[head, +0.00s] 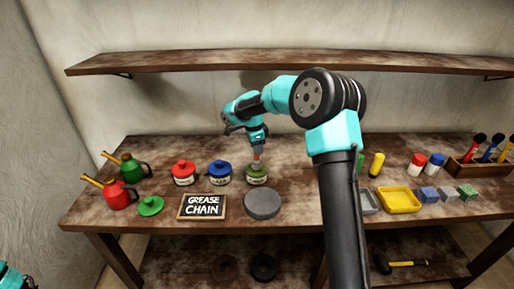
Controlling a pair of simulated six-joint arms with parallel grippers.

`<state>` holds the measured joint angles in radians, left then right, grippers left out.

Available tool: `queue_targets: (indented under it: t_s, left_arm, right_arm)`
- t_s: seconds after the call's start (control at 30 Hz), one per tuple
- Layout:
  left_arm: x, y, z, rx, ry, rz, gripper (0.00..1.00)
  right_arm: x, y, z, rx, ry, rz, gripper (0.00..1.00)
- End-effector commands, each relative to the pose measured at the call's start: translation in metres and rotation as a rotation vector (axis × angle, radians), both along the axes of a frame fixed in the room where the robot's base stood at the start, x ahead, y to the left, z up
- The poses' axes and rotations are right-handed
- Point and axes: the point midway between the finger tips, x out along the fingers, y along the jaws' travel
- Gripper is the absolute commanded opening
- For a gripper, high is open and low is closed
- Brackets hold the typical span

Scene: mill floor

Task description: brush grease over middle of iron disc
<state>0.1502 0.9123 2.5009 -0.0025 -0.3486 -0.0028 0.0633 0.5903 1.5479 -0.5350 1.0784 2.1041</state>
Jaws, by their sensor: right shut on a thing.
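The iron disc (262,204) is a flat grey round lying near the front of the bench, right of the chalk sign. An open green jar (257,176) stands just behind it; a green lid (151,206) lies apart at the left. My right gripper (257,143) is above the jar, shut on a slim tool that looks like a brush (257,160). Its reddish lower part is at the jar's mouth; whether its tip is inside is too small to tell. Only a teal bit of my left arm shows at the bottom left; its gripper is out of view.
A red-lidded jar (184,171) and a blue-lidded jar (220,172) stand left of the green one. A sign (202,206) reads "GREASE CHAIN". Oil cans (118,195) are at the left. A yellow tray (400,201) and small blocks (447,194) are at the right. A shelf (190,62) hangs above.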

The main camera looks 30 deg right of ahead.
Motion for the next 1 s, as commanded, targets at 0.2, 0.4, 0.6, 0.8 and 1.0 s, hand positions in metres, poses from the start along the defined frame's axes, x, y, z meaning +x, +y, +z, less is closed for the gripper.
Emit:
queue_targets:
  t_s: [0.2, 0.4, 0.6, 0.8, 1.0]
  left_arm:
    - [0.0, 0.0, 0.0, 0.0, 0.0, 0.0, 0.43]
    - [0.0, 0.0, 0.0, 0.0, 0.0, 0.0, 0.43]
    - [0.0, 0.0, 0.0, 0.0, 0.0, 0.0, 0.43]
    - [0.0, 0.0, 0.0, 0.0, 0.0, 0.0, 0.43]
    - [0.0, 0.0, 0.0, 0.0, 0.0, 0.0, 0.43]
  right_arm:
    - [0.0, -0.0001, -0.0021, 0.0, 0.0, 0.0, 0.07]
    - [0.0001, -0.0001, -0.004, 0.0, 0.0, 0.0, 0.07]
    - [0.0001, 0.0, -0.0059, 0.0, 0.0, 0.0, 0.07]
    - [0.0001, -0.0001, -0.0078, 0.0, 0.0, 0.0, 0.07]
    - [0.0001, -0.0001, -0.0096, 0.0, 0.0, 0.0, 0.07]
